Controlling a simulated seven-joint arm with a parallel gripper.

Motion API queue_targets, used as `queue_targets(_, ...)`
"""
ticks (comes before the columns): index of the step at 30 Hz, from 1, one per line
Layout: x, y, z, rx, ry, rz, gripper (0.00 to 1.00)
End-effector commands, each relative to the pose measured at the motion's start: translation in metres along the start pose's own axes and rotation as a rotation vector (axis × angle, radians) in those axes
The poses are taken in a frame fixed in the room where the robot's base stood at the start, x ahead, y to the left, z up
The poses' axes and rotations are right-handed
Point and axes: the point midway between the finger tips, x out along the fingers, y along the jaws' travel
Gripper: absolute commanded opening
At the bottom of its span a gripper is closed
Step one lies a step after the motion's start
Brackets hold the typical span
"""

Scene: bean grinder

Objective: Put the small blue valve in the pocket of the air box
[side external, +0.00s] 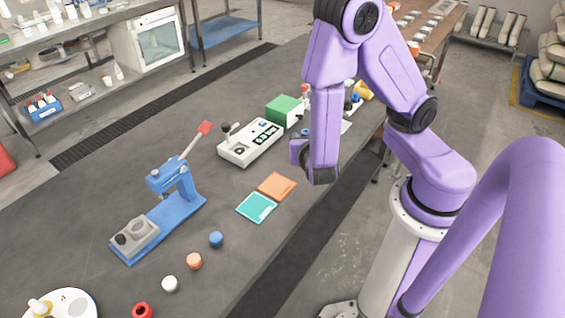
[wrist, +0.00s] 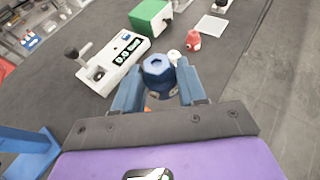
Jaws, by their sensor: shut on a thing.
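My gripper (wrist: 159,76) is shut on a blue, six-sided piece with a round recess in its top, which I take for the small blue valve (wrist: 155,66). It sits between the two blue fingers. In the side view my gripper is mostly hidden by my wrist, and the held valve cannot be made out. A white box with a dark display and a knobbed lever stands on the table (side external: 250,143); it also shows ahead and left of my gripper in the wrist view (wrist: 112,62). I take it for the air box, but cannot be sure. Its pocket cannot be clearly made out.
A green box (side external: 285,110) stands behind the white box. A blue lever press (side external: 172,205) stands at the left. Teal (side external: 256,207) and orange (side external: 277,186) square plates lie near my arm. Blue, orange, white and red round pieces line the front. A red piece (wrist: 193,41) stands beyond the valve.

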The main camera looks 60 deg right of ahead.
Motion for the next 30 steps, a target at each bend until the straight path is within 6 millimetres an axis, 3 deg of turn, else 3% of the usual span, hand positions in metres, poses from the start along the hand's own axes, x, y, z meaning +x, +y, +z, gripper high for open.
queue_targets(9,0.031,0.066,0.022,-0.088,-0.001,0.224,0.09)
queue_targets(19,0.044,0.098,0.037,-0.142,0.0,0.348,0.09)
queue_targets(23,0.043,0.104,0.032,-0.145,0.004,0.349,0.09)
queue_targets(30,0.032,0.124,-0.001,-0.132,0.019,0.301,0.09)
